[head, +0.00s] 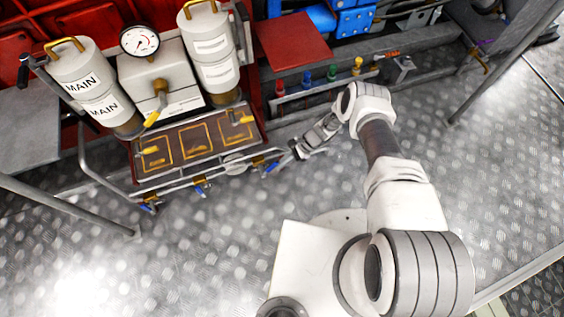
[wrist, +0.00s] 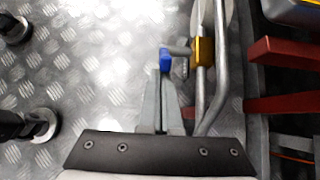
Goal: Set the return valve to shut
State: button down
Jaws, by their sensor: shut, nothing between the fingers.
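Blue-handled valves sit along the front pipe rail of the unit in the head view: a left one (head: 149,207), a middle one (head: 200,191) and a right one (head: 271,167). No readable label shows which is the return valve. My gripper (head: 294,150) is beside the right one. In the wrist view my gripper (wrist: 164,78) is shut and empty, its fingertips at the end of a blue handle (wrist: 166,60). I cannot tell whether they touch. The handle joins a brass valve body (wrist: 203,51) on a grey pipe by a grey stem.
Yellow-handled valves (head: 152,150) sit on the tray panel behind the rail. Two canisters marked MAIN or similar (head: 90,85) and a gauge (head: 140,41) stand above. Coloured fittings (head: 332,72) lie to the right. A bent grey rail (head: 105,180) borders the left. The metal floor (head: 200,260) is clear.

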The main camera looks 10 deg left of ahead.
aim_at(273, 166)
jog(key=shift+s+a+r+t+h+p, duration=0.15)
jog(key=shift+r+t+h+p, duration=0.25)
jog(key=shift+h+p, duration=0.3)
jog(key=shift+s+a+r+p, duration=0.1)
jog(key=shift+a+r+p, duration=0.15)
jog(key=shift+p, duration=0.3)
jog(key=shift+s+a+r+p, duration=0.15)
jog(key=shift+a+r+p, duration=0.05)
jog(key=shift+a+p, duration=0.1)
jog(key=shift+s+a+r+t+h+p, duration=0.25)
jog(key=shift+a+r+t+h+p, duration=0.15)
jog(key=shift+h, duration=0.1)
jog(key=shift+s+a+r+t+h, duration=0.2)
jog(key=shift+s+a+t+h, duration=0.1)
jog(key=shift+a+t+h, duration=0.3)
jog(key=shift+s+a+r, duration=0.15)
jog(key=shift+s+a, duration=0.15)
